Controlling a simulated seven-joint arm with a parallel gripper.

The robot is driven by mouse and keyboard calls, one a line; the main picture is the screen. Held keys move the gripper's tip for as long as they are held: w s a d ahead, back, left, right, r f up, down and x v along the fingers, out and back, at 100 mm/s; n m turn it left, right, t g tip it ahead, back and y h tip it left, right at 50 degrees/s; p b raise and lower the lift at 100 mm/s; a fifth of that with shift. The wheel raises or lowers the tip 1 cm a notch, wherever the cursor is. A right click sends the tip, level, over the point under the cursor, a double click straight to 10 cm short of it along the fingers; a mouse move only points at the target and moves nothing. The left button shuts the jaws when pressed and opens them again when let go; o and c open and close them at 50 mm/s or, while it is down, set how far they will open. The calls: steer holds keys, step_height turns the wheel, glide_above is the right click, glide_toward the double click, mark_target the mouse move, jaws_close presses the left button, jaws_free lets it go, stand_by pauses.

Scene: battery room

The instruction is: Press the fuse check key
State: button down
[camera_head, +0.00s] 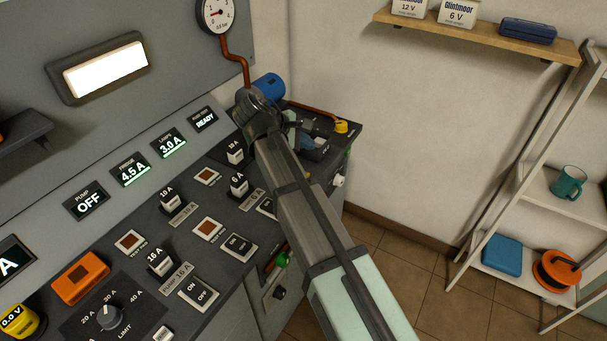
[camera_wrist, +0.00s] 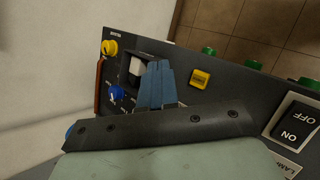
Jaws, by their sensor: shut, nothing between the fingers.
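A small square amber key (camera_wrist: 200,79) sits on the dark panel in the wrist view. Its lettering is too small to read, so I cannot tell for sure that it is the fuse check key. My gripper (camera_wrist: 158,80) is shut and empty, with its blue fingers together over the panel, to the left of the amber key in that view. I cannot tell whether the fingertips touch the panel.
Near my fingers are a pale part in a dark recess (camera_wrist: 137,68), a yellow knob (camera_wrist: 110,47), a blue knob (camera_wrist: 117,92) and a red cable (camera_wrist: 99,78). An ON/OFF rocker (camera_wrist: 297,125) is at right. Upright fuses, including one marked 6 A (camera_head: 239,184), stand beside my arm.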

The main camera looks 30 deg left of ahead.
steer(key=shift+s+a+r, duration=0.4)
steer(key=shift+a+r, duration=0.1)
steer(key=shift+a, duration=0.1)
steer(key=shift+f, duration=4.45)
steer(key=shift+f, duration=0.8)
steer(key=shift+r, duration=0.85)
steer(key=shift+r, duration=2.5)
